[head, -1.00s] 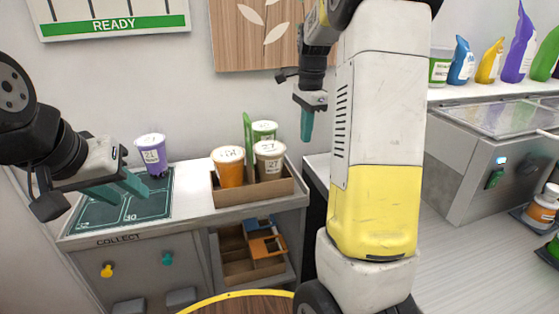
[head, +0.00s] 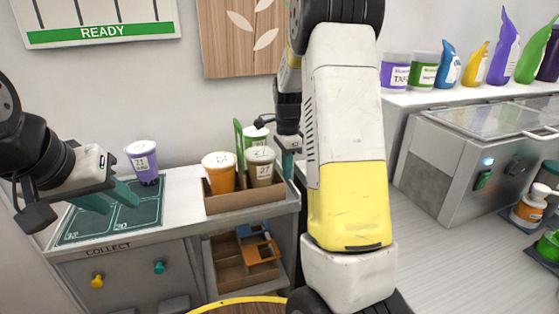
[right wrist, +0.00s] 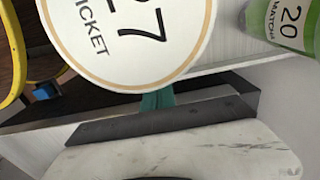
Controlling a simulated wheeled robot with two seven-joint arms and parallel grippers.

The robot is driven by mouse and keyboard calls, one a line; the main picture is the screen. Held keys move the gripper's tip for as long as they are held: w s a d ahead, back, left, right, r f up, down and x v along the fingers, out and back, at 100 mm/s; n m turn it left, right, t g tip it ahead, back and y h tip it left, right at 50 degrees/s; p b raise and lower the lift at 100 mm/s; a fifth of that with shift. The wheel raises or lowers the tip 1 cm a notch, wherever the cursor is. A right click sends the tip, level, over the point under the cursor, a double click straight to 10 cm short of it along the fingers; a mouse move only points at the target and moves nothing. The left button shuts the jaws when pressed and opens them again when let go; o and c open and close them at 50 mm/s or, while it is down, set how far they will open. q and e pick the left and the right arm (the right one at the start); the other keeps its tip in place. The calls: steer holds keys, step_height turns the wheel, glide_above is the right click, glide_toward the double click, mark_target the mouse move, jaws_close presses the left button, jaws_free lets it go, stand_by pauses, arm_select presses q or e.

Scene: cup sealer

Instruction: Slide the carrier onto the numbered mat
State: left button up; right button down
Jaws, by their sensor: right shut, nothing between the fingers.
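My right gripper (head: 288,164) is shut and empty, low by the carrier's right end; contact is unclear. The right wrist view shows the lid marked 27 (right wrist: 130,40), a teal fingertip (right wrist: 157,100) and the green cup (right wrist: 285,22). My left gripper (head: 112,198) is open above the mat.
A purple cup (head: 143,160) stands at the mat's far right corner. Bare white counter (head: 184,190) lies between mat and carrier. A shelf below holds an orange and a blue carrier (head: 258,245). The grey sealer machine (head: 470,150) is at right.

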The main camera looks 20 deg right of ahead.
steer(key=shift+a, duration=0.4)
steer(key=a, duration=1.2)
steer(key=s+a, duration=0.1)
steer(key=a, duration=2.4)
steer(key=shift+s, duration=0.2)
steer(key=shift+d, duration=0.1)
